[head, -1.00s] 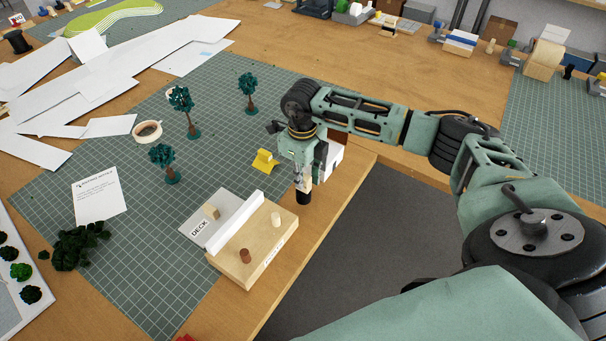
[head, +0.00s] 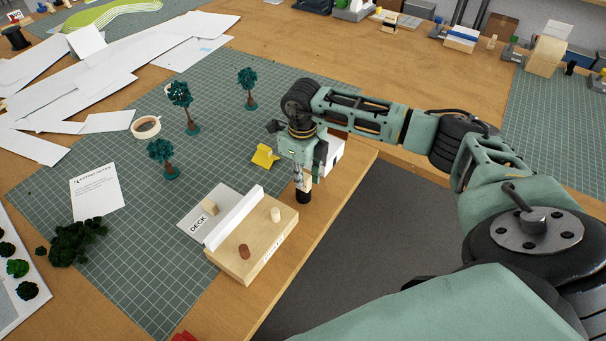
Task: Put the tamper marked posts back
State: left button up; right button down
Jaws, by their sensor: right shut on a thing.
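My right gripper (head: 300,177) is shut on a pale post with a black lower end (head: 303,196), held upright just right of the wooden block. I cannot tell its exact height above the table. The wooden block (head: 236,268) carries a brown post (head: 244,251) and a pale post (head: 275,214) standing on its top. The lettering on its front is too small to read. A grey plate marked DECK (head: 194,227) adjoins it, with a light wood post (head: 209,207) on it. A white upright strip (head: 233,219) separates the two. My left gripper is not in view.
A yellow piece (head: 264,156) and a white box-like thing (head: 331,150) are near the gripper. The table edge runs close to the block's right.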

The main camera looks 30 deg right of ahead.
jog(key=shift+f, duration=0.2)
jog(key=c, duration=1.5)
grip_release()
jog(key=shift+c, duration=0.2)
jog(key=shift+r, duration=0.1)
notch_tip(320, 180, up, 12)
